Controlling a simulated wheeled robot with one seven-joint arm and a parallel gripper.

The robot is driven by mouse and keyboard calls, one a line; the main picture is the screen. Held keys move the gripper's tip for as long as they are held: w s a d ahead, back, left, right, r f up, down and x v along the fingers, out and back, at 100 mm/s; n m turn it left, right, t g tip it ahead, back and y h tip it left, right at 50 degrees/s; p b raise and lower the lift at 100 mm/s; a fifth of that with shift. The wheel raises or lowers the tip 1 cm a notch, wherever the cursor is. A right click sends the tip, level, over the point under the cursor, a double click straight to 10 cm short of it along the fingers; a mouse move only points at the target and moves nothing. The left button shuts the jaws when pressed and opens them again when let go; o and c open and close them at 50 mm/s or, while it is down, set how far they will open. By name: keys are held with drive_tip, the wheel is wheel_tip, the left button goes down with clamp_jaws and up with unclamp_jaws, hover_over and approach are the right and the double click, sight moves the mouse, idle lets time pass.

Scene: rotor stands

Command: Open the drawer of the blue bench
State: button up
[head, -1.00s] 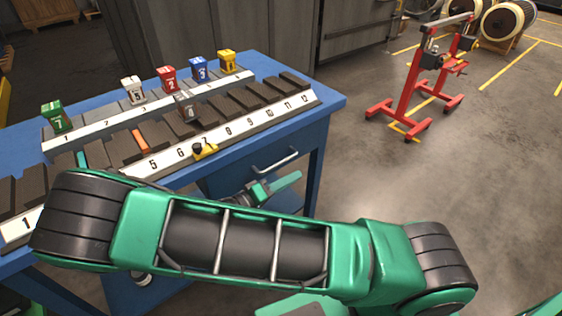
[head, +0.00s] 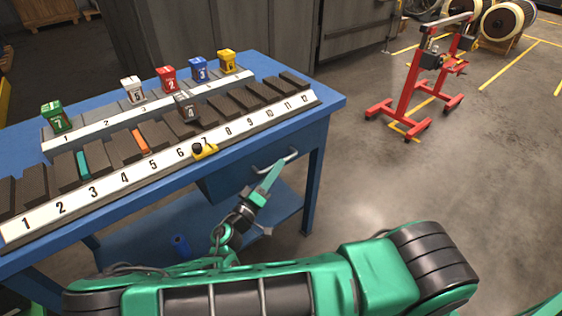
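The blue bench (head: 336,103) stands at the left in the head view. Its drawer (head: 228,180) is under the right part of the top, and its front looks flush with the bench, so it appears closed. A grey bar handle (head: 276,161) runs across the drawer front. My gripper (head: 271,177) has its green finger pointing up and right, with the tip at or just in front of the handle. I cannot tell whether it touches the handle. The fingers overlap in this view, so their opening is hidden.
Numbered racks with dark slots (head: 232,120) and several coloured blocks (head: 168,78) cover the bench top. A small yellow-and-black item (head: 204,150) lies near the front edge. A blue lower shelf (head: 275,210) lies beneath. A red stand (head: 412,95) is at the right; floor between is clear.

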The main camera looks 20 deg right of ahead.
drive_tip(key=shift+x, duration=1.85)
drive_tip(key=shift+c, duration=0.6)
clamp_jaws()
drive_tip(key=shift+s, duration=0.1)
